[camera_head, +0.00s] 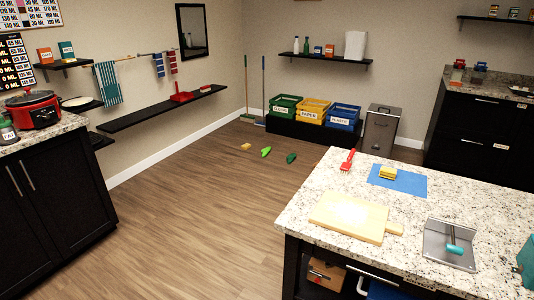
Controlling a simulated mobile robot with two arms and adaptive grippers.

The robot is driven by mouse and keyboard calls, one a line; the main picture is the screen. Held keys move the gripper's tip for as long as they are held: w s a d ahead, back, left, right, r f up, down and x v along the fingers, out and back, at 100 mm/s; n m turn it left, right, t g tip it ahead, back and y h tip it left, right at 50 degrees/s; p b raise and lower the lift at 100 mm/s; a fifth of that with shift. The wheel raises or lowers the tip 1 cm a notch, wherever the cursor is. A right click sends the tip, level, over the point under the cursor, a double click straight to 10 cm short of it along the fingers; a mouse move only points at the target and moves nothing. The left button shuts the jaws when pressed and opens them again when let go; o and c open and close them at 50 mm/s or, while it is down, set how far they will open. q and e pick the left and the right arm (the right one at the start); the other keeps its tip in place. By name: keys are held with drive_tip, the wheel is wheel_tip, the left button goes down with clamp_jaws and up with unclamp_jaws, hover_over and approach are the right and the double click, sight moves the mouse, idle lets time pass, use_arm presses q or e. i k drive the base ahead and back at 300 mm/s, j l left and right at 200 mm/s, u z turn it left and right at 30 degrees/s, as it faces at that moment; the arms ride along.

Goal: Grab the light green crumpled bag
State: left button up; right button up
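Neither of my grippers is in view.
A granite island (400,270) fills the lower right, bearing a cutting board (350,216), a blue mat (412,183) and a metal dustpan-like tray (440,252). Sorting bins (312,111) and a grey trash can (381,130) stand at the back. The wooden floor (190,220) is mostly clear.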

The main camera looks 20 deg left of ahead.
sight(265, 151)
drive_tip(key=i+j+u, duration=0.65)
drive_tip(key=u, duration=0.2)
drive_tip(key=i+j+u, duration=0.2)
drive_tip(key=u, duration=0.15)
drive_tip(key=i+u, duration=0.6)
drive_tip(key=u, duration=0.15)
drive_tip(key=i+z, duration=0.2)
drive_tip(key=i, duration=0.2)
drive_tip(key=i+j+z, duration=0.15)
drive_tip(key=i, duration=0.25)
drive_tip(key=i+j+z, duration=0.2)
drive_tip(key=i, duration=0.15)
drive_tip(key=i+l+z, duration=0.2)
drive_tip(key=i+z, duration=0.5)
drive_tip(key=i, duration=0.2)
drive_tip(key=i+z, duration=0.35)
drive_tip(key=i, duration=0.15)
drive_tip(key=i+j+u, duration=0.15)
drive_tip(key=i+u, duration=0.25)
drive_tip(key=i, duration=0.55)
drive_tip(key=i+l+u, duration=0.2)
drive_tip(key=i+u, duration=0.2)
drive_tip(key=i, duration=0.6)
drive_tip(key=i+j+z, duration=0.1)
drive_tip(key=i+z, duration=0.3)
drive_tip(key=i, duration=0.15)
drive_tip(key=i+j+z, duration=0.35)
drive_tip(key=i, duration=0.2)
drive_tip(key=i+j+z, duration=0.4)
drive_tip(key=i, duration=0.15)
